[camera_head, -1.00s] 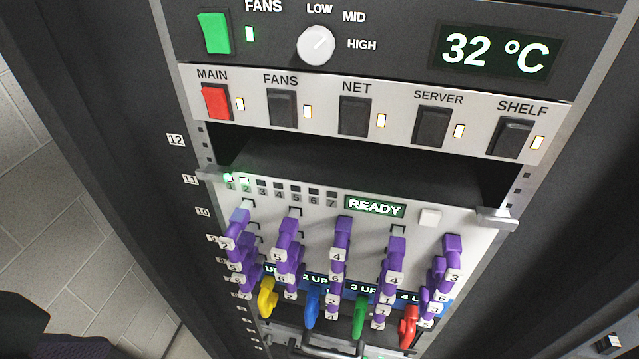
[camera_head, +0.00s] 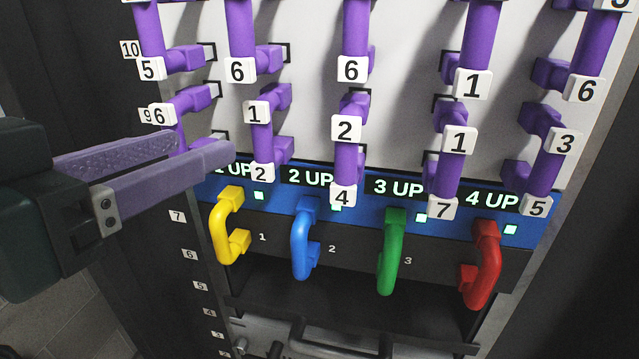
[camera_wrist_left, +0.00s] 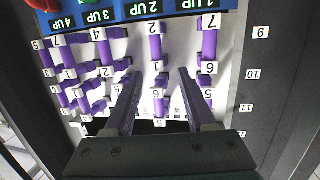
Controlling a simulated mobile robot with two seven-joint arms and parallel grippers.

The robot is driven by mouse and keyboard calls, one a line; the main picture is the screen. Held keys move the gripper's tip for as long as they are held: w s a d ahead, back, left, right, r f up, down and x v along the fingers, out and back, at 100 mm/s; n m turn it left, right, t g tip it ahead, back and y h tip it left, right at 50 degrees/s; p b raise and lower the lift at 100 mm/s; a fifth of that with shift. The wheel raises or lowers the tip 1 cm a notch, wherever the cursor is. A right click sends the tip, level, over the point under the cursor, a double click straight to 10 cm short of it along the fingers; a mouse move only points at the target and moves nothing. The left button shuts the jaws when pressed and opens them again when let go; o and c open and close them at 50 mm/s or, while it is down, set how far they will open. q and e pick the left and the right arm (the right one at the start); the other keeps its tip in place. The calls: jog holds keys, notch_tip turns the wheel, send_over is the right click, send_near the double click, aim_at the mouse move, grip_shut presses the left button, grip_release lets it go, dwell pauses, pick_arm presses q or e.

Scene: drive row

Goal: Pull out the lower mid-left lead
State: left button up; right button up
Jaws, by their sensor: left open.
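The lower mid-left lead (camera_head: 262,138) is a purple handle in the second column from the left, with a white tag 1 at its top and 2 at its bottom. Both its ends appear seated in the white panel (camera_head: 310,100). My left gripper (camera_head: 205,149) is open and empty, left of this lead, its fingers in front of the leftmost column and partly hiding its lower lead. In the left wrist view, which is upside down, the lower mid-left lead (camera_wrist_left: 155,47) lies just beyond the gap between the fingertips. My right gripper is not in view.
Other purple leads stand close on both sides and above. Dark rack posts border the panel.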

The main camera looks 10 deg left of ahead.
aim_at(258, 144)
pick_arm(q)
jog(key=shift+t+h, duration=0.3)
jog(key=shift+t, duration=0.6)
jog(key=w+d+f+b, duration=0.1)
jog(key=w, duration=0.2)
jog(key=w+f+b, duration=0.1)
jog(key=w, duration=0.3)
jog(key=w+d+f+b, duration=0.1)
jog(key=w, duration=0.2)
jog(key=shift+w+d, duration=0.15)
jog(key=shift+d, duration=0.2)
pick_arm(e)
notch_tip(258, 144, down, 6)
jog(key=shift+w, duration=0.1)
pick_arm(q)
grip_shut()
